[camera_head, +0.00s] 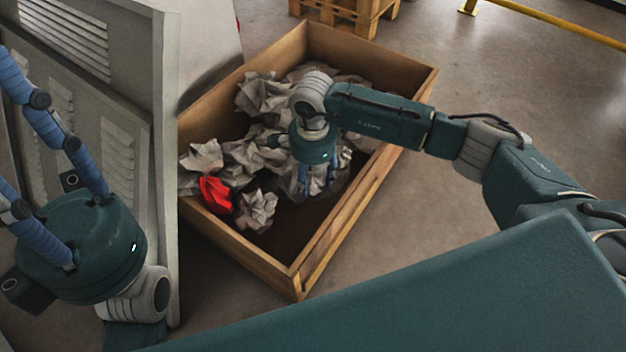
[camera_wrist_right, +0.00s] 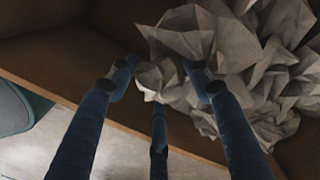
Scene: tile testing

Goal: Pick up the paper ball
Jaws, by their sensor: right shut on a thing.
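Crumpled grey paper balls (camera_head: 262,94) lie heaped in an open wooden crate (camera_head: 245,258). My right gripper (camera_head: 318,180) reaches down into the crate, among the paper on its right side. In the right wrist view its blue fingers (camera_wrist_right: 158,95) close around a crumpled paper ball (camera_wrist_right: 185,42), which touches other paper behind it. The fingers and the arm partly hide this ball in the head view. My left gripper (camera_head: 30,150) is at the left edge, away from the crate, with its blue fingers spread and empty; their tips are cut off.
A grey louvred metal cabinet (camera_head: 165,150) stands left of the crate. A wooden pallet (camera_head: 345,14) and a yellow rail (camera_head: 550,20) are behind. Floor right of the crate is clear.

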